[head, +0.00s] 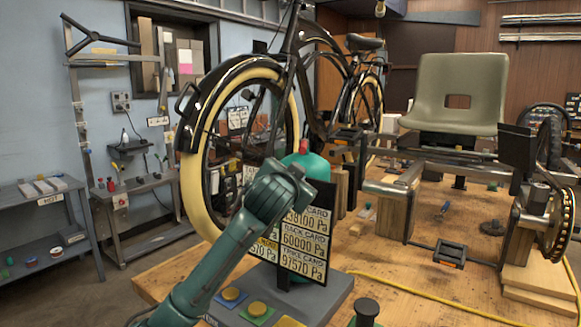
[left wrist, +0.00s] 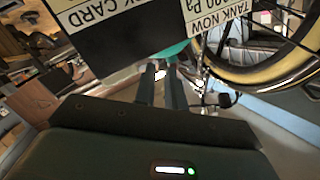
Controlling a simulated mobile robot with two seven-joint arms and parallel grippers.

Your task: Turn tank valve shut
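A teal tank (head: 314,165) with a red knob (head: 303,146) on top stands on the bench, partly hidden behind my left wrist and a black card board (head: 304,240). I cannot tell if the red knob is the valve. My left gripper (left wrist: 160,72) is hidden behind its wrist in the head view. In the left wrist view its two fingers are a narrow gap apart, with nothing clearly seen between them. A strip of the teal tank (left wrist: 172,51) shows just beyond the fingertips. My right gripper is not in view.
The board carries pressure cards above a grey base (head: 325,300) with coloured buttons. A bicycle (head: 240,110) stands behind. A seat (head: 455,95) on a trike frame is at right. A yellow cord (head: 430,301) crosses the wooden bench (head: 385,262).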

